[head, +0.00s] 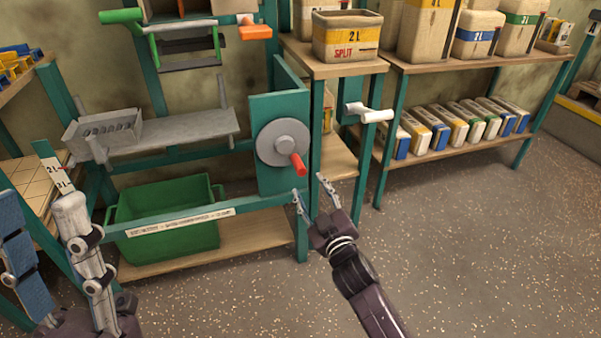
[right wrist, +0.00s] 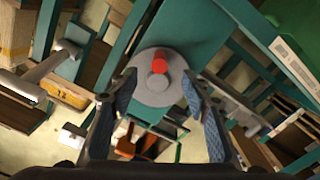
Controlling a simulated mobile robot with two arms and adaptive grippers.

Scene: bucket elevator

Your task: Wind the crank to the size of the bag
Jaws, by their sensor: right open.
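The crank is a grey disc (head: 283,141) with a red-orange handle (head: 299,164) on a green panel of the machine. The handle sits at the disc's lower right in the head view. My right gripper (head: 318,186) is open and empty, just below and right of the handle. In the right wrist view the handle (right wrist: 159,63) lies ahead between the open fingers, apart from them.
A green bin (head: 168,222) sits under a metal chute (head: 150,130). Shelves with several bags (head: 460,120) stand at the right. The floor (head: 480,260) at right is clear.

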